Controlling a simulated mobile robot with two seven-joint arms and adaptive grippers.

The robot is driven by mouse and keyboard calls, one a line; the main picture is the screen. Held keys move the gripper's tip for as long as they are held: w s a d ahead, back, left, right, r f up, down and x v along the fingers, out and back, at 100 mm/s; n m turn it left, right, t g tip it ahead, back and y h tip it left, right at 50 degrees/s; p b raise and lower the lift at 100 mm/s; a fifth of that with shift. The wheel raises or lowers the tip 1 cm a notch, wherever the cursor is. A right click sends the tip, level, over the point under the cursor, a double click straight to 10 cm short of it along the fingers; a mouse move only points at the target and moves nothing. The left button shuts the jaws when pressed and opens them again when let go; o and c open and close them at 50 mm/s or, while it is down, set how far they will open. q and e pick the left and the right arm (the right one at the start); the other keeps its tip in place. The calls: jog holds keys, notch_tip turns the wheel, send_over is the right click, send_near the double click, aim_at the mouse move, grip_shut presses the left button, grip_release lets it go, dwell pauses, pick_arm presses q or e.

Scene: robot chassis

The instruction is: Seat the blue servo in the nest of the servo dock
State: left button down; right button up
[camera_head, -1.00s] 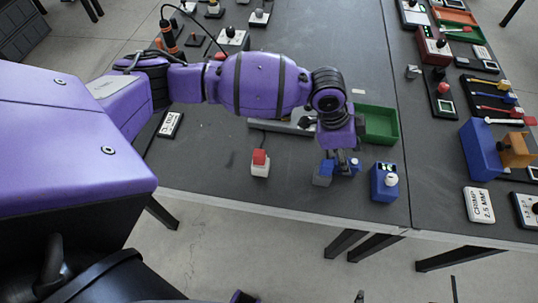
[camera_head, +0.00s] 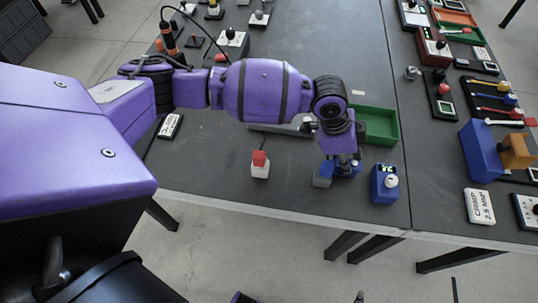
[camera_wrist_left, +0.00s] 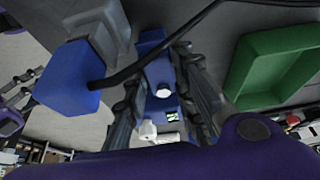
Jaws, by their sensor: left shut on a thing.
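A blue box with a display and white knob (camera_head: 385,184) stands to the right of the gripper. A green tray (camera_head: 380,137) is behind it. A white block with a red button (camera_head: 260,165) stands to the left. Free tabletop lies around the button.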

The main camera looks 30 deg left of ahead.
pick_arm(q)
jog(key=shift+w+r, duration=0.1)
jog(key=shift+r, duration=0.15)
